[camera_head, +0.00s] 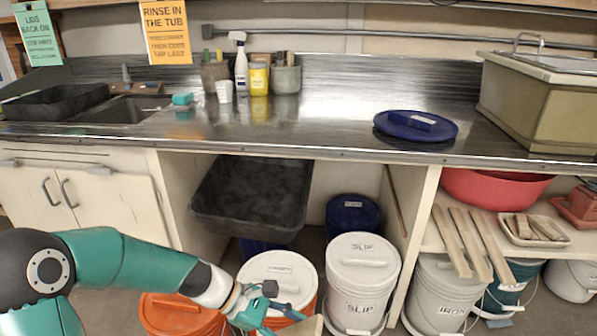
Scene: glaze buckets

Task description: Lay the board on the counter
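The steel counter (330,125) runs across the view, with a wide bare stretch in its middle. A pale tan flat piece (304,327), perhaps the board, shows only partly at the bottom edge, just beside my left gripper (279,311). My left gripper is low in front of the counter, over the buckets, with its fingers toward the right. I cannot tell whether its fingers are open or touch the tan piece. My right gripper is out of view.
A blue lid (392,130) lies on the counter at right, beside a large tan bin (535,105). A spray bottle (240,65) and pots stand at the back. A black tub (250,195) and lidded white buckets (362,275) are below. Wooden slats (452,242) lie on the right shelf.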

